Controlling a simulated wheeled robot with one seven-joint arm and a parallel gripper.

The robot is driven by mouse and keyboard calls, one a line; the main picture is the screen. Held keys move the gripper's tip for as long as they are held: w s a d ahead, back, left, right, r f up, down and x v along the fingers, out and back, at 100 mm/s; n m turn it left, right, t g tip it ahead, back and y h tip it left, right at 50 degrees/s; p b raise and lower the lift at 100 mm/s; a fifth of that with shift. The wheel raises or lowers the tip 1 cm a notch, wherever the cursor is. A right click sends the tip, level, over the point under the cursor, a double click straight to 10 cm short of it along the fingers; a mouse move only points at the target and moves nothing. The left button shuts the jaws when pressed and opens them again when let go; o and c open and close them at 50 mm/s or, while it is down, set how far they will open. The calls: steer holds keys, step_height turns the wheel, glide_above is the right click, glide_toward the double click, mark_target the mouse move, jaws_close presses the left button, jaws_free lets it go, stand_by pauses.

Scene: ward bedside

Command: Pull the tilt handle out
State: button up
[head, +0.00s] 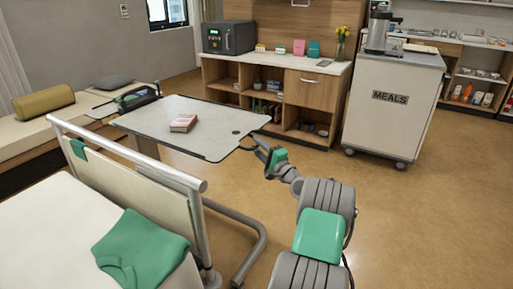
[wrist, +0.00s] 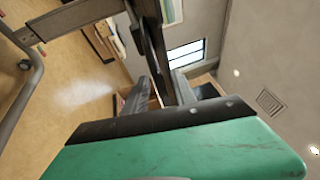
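The overbed table (head: 190,112) has a pale top with a dark rim. A small dark loop, which looks like the tilt handle (head: 245,146), sticks out at its right edge. My gripper (head: 263,151) is right at this loop, reaching in from the right. In the wrist view, its two dark fingers (wrist: 160,92) stand apart beyond the green palm. A dark bar (wrist: 151,35), probably part of the handle or table edge, runs down towards the gap between them. Contact with the fingers cannot be made out.
A book (head: 184,122) lies on the tabletop. The bed rail (head: 130,152) and a bed with a green cloth (head: 142,248) are at the left. The meals cart (head: 390,105) and a wooden cabinet (head: 305,90) stand behind. Floor at the right is clear.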

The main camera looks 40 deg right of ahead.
jaws_close()
stand_by(1.2)
